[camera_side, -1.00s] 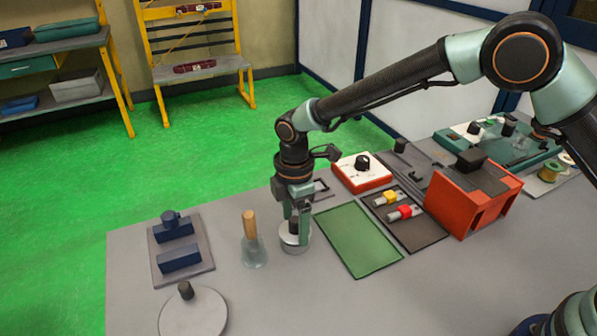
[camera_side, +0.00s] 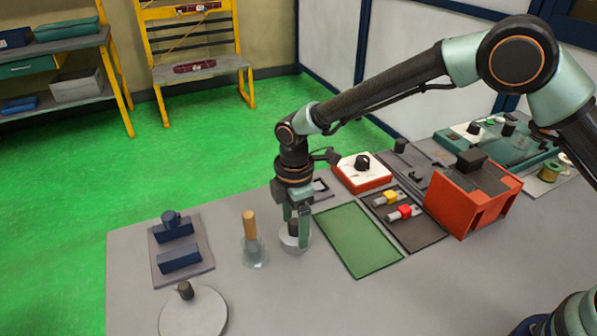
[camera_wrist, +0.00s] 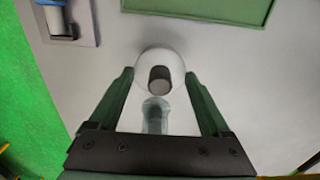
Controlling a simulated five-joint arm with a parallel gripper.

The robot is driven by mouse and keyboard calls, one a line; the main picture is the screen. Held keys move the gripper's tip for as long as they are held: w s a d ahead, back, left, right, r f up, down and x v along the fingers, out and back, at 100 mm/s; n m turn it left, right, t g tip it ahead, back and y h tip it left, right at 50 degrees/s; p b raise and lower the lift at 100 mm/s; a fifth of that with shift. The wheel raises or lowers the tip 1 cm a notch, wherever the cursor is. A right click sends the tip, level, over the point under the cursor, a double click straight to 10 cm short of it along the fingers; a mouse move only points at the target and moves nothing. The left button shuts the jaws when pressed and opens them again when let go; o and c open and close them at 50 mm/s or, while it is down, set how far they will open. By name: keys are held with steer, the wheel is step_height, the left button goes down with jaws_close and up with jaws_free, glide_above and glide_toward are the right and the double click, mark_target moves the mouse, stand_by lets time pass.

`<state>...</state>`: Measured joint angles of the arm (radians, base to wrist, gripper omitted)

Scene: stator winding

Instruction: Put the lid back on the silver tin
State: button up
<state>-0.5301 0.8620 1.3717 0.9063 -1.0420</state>
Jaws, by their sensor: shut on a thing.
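A small round silver-white thing with a dark knob stands on the grey table in the side view; it reads as the silver tin (camera_side: 294,246) with its lid (camera_wrist: 146,66). In the wrist view the pale disc and dark knob lie between my fingertips. My gripper (camera_side: 295,224) points down from above, its green fingers on either side of the lid; it also shows in the wrist view (camera_wrist: 160,78). It is shut on the lid. The lid and tin overlap, so I cannot tell whether the lid is fully seated.
A glass flask with a wooden stopper (camera_side: 249,226) stands close at the left. A green mat (camera_side: 357,239) lies at the right, with an orange-red box (camera_side: 480,205) beyond. A round plate with a knob (camera_side: 194,315) and a blue-block fixture (camera_side: 180,262) are at the left.

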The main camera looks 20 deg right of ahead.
stand_by(0.4)
steer(key=o, duration=1.2)
steer(key=shift+c, duration=0.2)
steer(key=shift+f, duration=0.1)
steer(key=shift+r, duration=3.5)
